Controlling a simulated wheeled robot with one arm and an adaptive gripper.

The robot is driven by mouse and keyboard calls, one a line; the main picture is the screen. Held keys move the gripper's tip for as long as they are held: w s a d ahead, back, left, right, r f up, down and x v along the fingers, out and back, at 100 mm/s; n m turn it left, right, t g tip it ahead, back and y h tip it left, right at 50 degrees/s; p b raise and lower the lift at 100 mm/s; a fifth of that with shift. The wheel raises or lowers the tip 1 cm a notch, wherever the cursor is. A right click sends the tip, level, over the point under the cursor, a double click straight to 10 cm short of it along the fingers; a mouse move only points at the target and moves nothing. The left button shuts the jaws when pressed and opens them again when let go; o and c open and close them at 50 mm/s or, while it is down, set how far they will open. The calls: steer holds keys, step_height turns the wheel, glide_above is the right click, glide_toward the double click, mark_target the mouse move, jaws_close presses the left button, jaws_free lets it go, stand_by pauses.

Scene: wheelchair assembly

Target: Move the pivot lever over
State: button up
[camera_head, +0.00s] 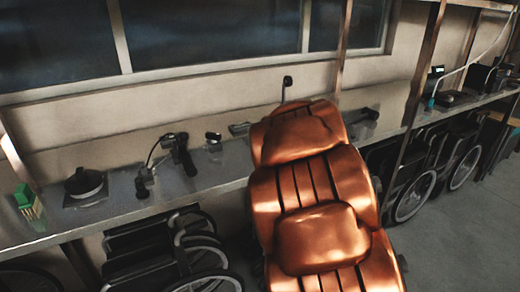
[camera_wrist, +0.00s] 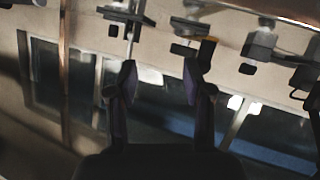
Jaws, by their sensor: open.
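My gripper (camera_wrist: 158,80) is open and empty in the wrist view, with its two dark fingers apart. The gripper does not show in the head view. I cannot tell for sure which part is the pivot lever. On the bench in the head view, a black upright part (camera_head: 183,153) stands beside a thin curved black part (camera_head: 152,153). Dark parts (camera_wrist: 186,27) hang upside down at the top of the wrist view, too blurred to identify, and nothing is between the fingers.
Wheelchairs (camera_head: 200,254) stand below. Open floor (camera_head: 463,240) lies at right.

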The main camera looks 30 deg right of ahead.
steer(key=w+t+y, duration=0.1)
steer(key=w+f+n+t+y, duration=0.1)
steer(key=w+t, duration=0.1)
steer(key=shift+d+f+n+y, duration=0.3)
steer(key=shift+d+y, duration=0.05)
steer(key=shift+y, duration=0.05)
steer(key=shift+w+a+f+n+t+y+b, duration=0.1)
steer(key=shift+a+f+n+t+y+b, duration=0.15)
steer(key=shift+y, duration=0.35)
steer(key=shift+w+a+f+n+t+y+b, duration=0.15)
steer(key=shift+a+f+t+y, duration=0.15)
steer(key=shift+y, duration=0.3)
steer(key=y, duration=0.1)
steer(key=a+t+y, duration=0.1)
steer(key=s+y, duration=0.1)
steer(key=shift+a+f+n, duration=0.25)
steer(key=shift+f+n, duration=0.05)
steer(key=shift+n, duration=0.1)
steer(key=shift+w+a+r+p, duration=0.1)
steer(key=shift+w+a+p, duration=0.1)
steer(key=shift+w, duration=1.1)
steer(key=shift+w+a+f+p, duration=0.1)
steer(key=shift+w+a+p, duration=0.15)
steer(key=shift+w, duration=1.05)
steer(key=shift+w+a+r+p, duration=0.1)
steer(key=shift+w+a+p, duration=0.1)
steer(key=shift+w, duration=1.1)
steer(key=shift+d, duration=0.1)
jaws_close()
